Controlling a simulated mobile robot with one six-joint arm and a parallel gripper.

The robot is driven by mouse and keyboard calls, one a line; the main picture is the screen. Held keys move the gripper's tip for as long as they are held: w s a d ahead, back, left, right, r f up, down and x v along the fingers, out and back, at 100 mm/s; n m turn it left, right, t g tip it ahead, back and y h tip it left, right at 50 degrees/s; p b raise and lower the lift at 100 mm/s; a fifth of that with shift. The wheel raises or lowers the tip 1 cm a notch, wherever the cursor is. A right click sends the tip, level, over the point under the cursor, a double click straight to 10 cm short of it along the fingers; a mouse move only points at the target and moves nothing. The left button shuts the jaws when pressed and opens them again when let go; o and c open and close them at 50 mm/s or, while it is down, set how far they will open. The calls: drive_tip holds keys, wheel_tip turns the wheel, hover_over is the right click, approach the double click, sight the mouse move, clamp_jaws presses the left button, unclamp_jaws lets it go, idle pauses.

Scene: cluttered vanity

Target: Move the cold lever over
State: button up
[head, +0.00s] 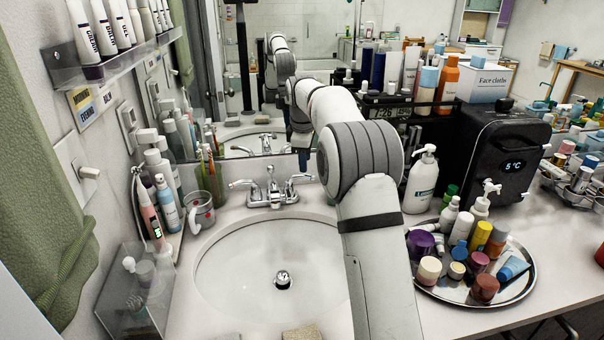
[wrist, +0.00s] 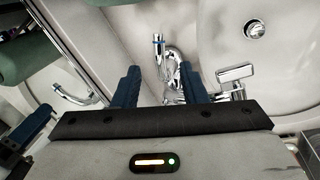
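The chrome faucet (head: 270,190) stands behind the sink with a lever on each side. The cold lever, marked by a blue ring in the wrist view (wrist: 158,44), is the right one in the head view (head: 299,179). My gripper (wrist: 160,72) is open and empty, its two dark blue fingers apart. In the wrist view, the lever and the faucet body show in the gap between the fingers. In the head view, a finger (head: 304,160) shows just above the cold lever; my arm hides most of the gripper. I cannot tell whether a finger touches the lever.
The sink basin (head: 245,265) is empty. A mirror (head: 250,110) stands close behind the faucet. A mug (head: 199,212) is left of it; a white pump bottle (head: 422,180) and a crowded round tray (head: 425,289) are right of my arm.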

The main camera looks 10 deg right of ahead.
sight(306, 175)
drive_tip(key=f, duration=0.3)
drive_tip(key=w+f, duration=0.1)
drive_tip(key=f, duration=0.1)
drive_tip(key=shift+d, duration=0.2)
clamp_jaws()
idle(0.3)
